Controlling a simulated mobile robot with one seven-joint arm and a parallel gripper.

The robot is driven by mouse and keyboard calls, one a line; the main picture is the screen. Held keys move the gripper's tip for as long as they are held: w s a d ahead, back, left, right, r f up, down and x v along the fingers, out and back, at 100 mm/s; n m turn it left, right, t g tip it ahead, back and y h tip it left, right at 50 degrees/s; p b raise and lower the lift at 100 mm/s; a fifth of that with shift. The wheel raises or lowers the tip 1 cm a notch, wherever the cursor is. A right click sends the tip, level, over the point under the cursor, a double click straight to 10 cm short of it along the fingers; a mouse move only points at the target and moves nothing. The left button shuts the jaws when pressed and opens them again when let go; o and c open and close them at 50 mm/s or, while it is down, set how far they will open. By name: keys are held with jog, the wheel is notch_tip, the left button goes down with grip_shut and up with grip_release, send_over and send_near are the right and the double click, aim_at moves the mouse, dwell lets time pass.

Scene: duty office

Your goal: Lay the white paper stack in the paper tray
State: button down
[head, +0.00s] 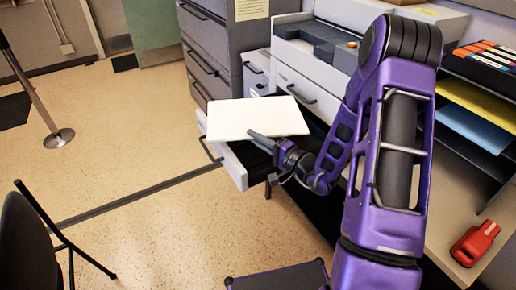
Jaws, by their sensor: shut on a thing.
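The white paper stack (258,115) is flat and level, held by one edge in my gripper (259,137). My gripper is shut on the near edge of the stack, with one finger showing on top. A pulled-out tray (236,169) with a pale front and dark inside, likely the paper tray, juts out under the printer. The stack appears over it and hides much of its inside. I cannot tell whether the stack touches its rim.
The printer (318,62) stands behind, beside grey filing cabinets (212,45). A shelf with coloured paper (474,128) and a red stapler-like thing (475,242) are at right. A black chair (27,245) and a post (36,90) stand left.

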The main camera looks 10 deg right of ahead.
notch_tip(320, 180, down, 3)
jog(key=shift+f+b, duration=0.15)
jog(key=shift+b, duration=0.15)
jog(key=shift+w+d+f, duration=0.1)
jog(key=shift+d+f, duration=0.25)
jog(key=shift+f, duration=0.05)
jog(key=shift+f+b, duration=0.25)
jog(key=shift+b, duration=0.1)
jog(key=c, duration=1)
grip_release()
jog(key=shift+o, duration=0.2)
